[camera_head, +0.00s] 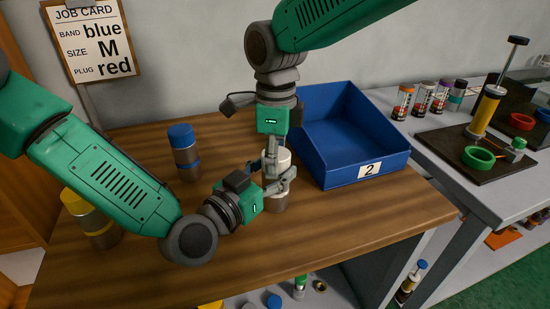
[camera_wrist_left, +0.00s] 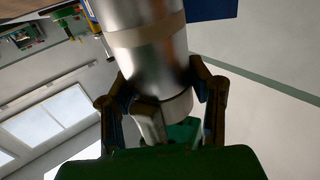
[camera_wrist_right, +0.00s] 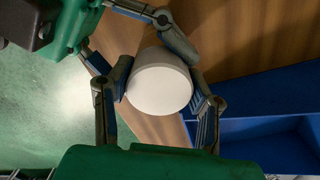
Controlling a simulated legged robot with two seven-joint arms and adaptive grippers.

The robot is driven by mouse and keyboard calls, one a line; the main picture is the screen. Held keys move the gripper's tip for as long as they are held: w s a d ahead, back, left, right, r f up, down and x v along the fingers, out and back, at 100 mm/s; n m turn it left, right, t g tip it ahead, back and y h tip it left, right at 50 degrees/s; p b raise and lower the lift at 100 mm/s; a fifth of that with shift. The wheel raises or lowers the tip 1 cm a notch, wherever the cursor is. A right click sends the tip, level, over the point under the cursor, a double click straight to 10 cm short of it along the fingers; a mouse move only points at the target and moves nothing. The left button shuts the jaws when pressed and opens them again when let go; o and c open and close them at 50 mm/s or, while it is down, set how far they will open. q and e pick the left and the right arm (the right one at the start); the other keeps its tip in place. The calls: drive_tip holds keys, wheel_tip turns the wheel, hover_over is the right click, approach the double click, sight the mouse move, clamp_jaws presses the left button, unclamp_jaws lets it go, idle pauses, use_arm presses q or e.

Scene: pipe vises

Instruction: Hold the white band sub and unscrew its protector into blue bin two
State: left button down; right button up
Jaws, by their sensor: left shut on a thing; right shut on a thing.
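The white band sub (camera_head: 278,200) stands upright on the wooden table, a grey metal cylinder with a pale band. Its white protector (camera_head: 283,157) sits on top and shows as a round white cap in the right wrist view (camera_wrist_right: 159,82). My left gripper (camera_head: 272,186) is shut around the sub's body from the left; the body fills the left wrist view (camera_wrist_left: 150,50). My right gripper (camera_head: 276,160) comes from above and is shut on the protector. Blue bin two (camera_head: 368,170), labelled 2, stands just right of the sub and looks empty.
A blue-capped sub (camera_head: 184,152) and a yellow-capped sub (camera_head: 92,220) stand on the table's left side. A job card (camera_head: 92,40) hangs behind. The table's front right is clear.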

drive_tip(key=shift+w+d, duration=0.1)
drive_tip(key=shift+w, duration=0.05)
drive_tip(key=o, duration=1.3)
